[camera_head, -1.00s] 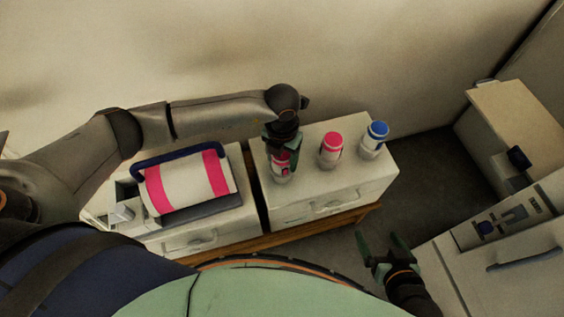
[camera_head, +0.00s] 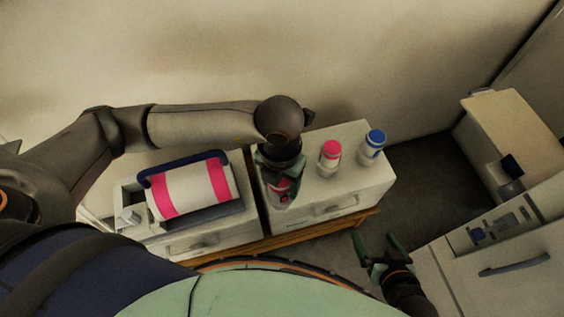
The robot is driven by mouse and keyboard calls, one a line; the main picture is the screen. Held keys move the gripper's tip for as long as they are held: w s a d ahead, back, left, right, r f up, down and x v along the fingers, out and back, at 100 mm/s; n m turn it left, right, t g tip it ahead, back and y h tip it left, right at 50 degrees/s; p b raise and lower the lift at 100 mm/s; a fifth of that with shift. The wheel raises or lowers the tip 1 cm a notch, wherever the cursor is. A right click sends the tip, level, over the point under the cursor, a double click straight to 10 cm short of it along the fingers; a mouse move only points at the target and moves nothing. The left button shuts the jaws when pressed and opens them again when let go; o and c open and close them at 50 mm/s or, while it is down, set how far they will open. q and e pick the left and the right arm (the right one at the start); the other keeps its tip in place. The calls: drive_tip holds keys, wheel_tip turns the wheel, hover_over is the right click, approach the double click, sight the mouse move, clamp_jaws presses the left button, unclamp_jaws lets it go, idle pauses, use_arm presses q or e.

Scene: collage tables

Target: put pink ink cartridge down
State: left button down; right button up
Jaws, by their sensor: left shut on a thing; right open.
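My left gripper (camera_head: 280,183) points down over the left end of the right-hand white cabinet and is shut on a pink ink cartridge (camera_head: 283,198). The gripper hides much of this cartridge, and I cannot tell whether its base touches the cabinet top. Another pink-topped cartridge (camera_head: 330,156) stands upright to the right of it, and a blue-topped cartridge (camera_head: 373,145) stands further right. My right gripper (camera_head: 377,250) is open and empty, low in front of the cabinets.
The right-hand cabinet (camera_head: 345,183) has bare top around the cartridges. On the left cabinet (camera_head: 215,235) sits a machine with a white and pink roll (camera_head: 192,190). A pale machine (camera_head: 535,245) with a handle stands at right. Dark floor lies between.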

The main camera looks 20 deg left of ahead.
sight(279, 199)
use_arm(q)
drive_tip(key=shift+s+d+r, duration=0.15)
drive_tip(key=shift+s+r, duration=0.15)
drive_tip(key=shift+s, duration=0.3)
drive_tip(key=shift+s+d+r, duration=0.2)
drive_tip(key=shift+s+r, duration=0.05)
drive_tip(key=shift+s, duration=0.4)
drive_tip(key=shift+s+d+r, duration=0.15)
drive_tip(key=shift+s+r, duration=0.15)
drive_tip(key=shift+s, duration=0.3)
